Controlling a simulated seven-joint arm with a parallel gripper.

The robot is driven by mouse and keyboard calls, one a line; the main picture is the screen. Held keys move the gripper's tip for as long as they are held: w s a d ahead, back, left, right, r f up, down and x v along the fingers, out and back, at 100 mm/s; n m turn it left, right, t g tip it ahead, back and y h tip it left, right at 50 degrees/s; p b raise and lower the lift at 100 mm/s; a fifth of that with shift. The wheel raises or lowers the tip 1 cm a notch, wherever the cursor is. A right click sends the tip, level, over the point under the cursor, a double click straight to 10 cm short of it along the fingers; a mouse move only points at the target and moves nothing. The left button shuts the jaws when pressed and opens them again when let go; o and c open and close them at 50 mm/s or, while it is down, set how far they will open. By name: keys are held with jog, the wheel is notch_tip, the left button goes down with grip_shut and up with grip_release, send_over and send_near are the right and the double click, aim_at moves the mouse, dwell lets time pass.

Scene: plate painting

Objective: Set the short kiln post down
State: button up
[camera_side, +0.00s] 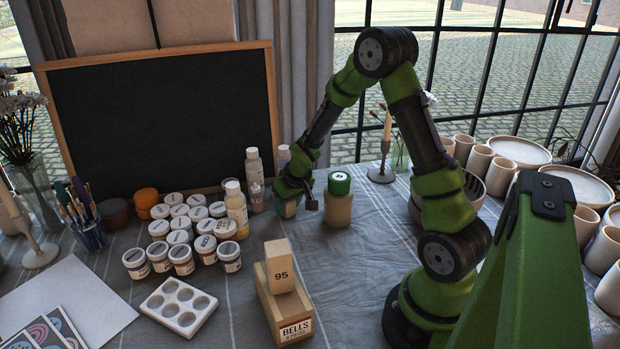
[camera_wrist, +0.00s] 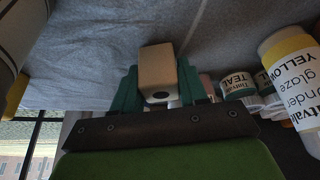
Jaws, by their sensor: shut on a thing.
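My gripper (camera_side: 287,207) is low over the cloth at the back of the table, just right of the glaze bottles. In the wrist view its two teal fingers (camera_wrist: 157,85) are shut on a short beige block, the short kiln post (camera_wrist: 158,66), which has a dark round hole in its near end. In the side view the post is mostly hidden by the fingers, and I cannot tell whether it touches the cloth. A beige block marked 95 (camera_side: 280,277) stands on a wooden box labelled BELLS (camera_side: 296,330), well in front of my gripper.
Several glaze jars (camera_side: 182,259) and a white palette (camera_side: 179,306) lie further left. Cloth in front is clear.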

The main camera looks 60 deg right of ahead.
jog(key=shift+f, duration=0.15)
jog(key=o, duration=1.1)
jog(key=shift+s+r, duration=0.1)
jog(key=shift+r, duration=0.45)
jog(key=v, duration=1.1)
jog(key=s+a+r+t+y, duration=0.1)
jog(key=s+a+r, duration=0.3)
jog(key=a, duration=0.2)
jog(key=s+a+r+t+y, duration=0.1)
jog(key=s+a+r, duration=0.3)
jog(key=s+a, duration=0.1)
jog(key=s+a+r+t+y, duration=0.1)
jog(key=s+a+r, duration=0.3)
jog(key=a, duration=0.3)
jog(key=shift+s+a+r+y, duration=0.25)
jog(key=shift+s+a+y, duration=0.05)
jog(key=shift+s+y, duration=0.15)
